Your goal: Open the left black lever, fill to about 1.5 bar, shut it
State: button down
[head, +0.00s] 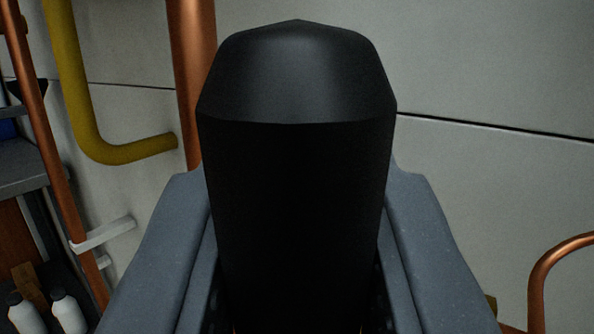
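A black lever (296,75) with a bevelled, rounded end fills the middle of the head view, very close to the camera. The two grey fingers of my gripper (298,180) stand on either side of it and look closed against its sides. The lever's end reaches out beyond the fingertips. The lever hides its own valve and pivot, so I cannot see whether the valve is open or shut. No second lever and no pressure gauge is in view.
A copper pipe (192,70) runs up behind the lever. A yellow pipe (72,75) bends toward it at the left. A thinner copper pipe (38,115), a grey shelf (20,165) and white bottles (68,312) are farther left. A curved copper pipe (540,275) is at right. Pale wall lies behind.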

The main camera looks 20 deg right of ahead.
jog(key=shift+f, duration=0.25)
jog(key=c, duration=1.3)
grip_release()
jog(key=shift+o, duration=0.2)
jog(key=shift+r, duration=0.1)
jog(key=shift+s+a, duration=0.15)
jog(key=shift+s, duration=0.4)
jog(key=p+v, duration=0.3)
jog(key=v, duration=0.9)
jog(key=shift+s+a+f, duration=0.2)
jog(key=shift+s+f, duration=0.05)
